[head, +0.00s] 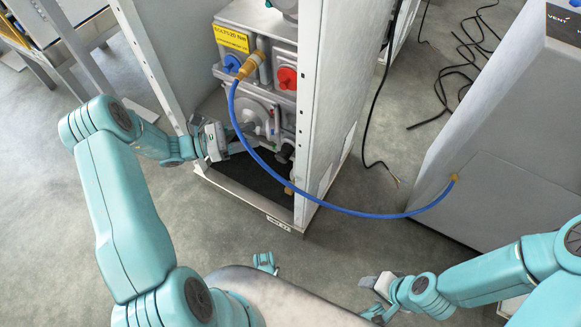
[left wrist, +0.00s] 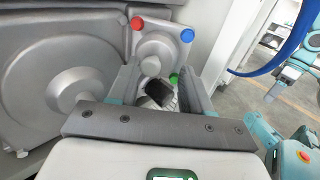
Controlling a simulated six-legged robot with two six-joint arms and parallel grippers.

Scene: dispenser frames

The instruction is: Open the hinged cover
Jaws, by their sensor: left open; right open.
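The grey machine (head: 255,105) stands inside a tall pale frame (head: 335,90). I cannot tell for certain which of its parts is the hinged cover. A large rounded grey panel (left wrist: 60,80) with a raised round boss fills the left of the left wrist view. My left gripper (head: 232,142) is at the lower front of the machine. In the left wrist view its jaws (left wrist: 160,88) are apart, with a dark cylindrical part (left wrist: 160,93) showing between them; contact is not clear. My right gripper (head: 378,296) is open, low at the bottom right, away from the machine.
A blue hose (head: 330,207) runs from a yellow connector (head: 250,66) to a grey cabinet (head: 500,130) at right. A blue cap (head: 232,63) and a red cap (head: 287,78) sit above my left gripper. Black cables (head: 465,60) lie on the floor behind.

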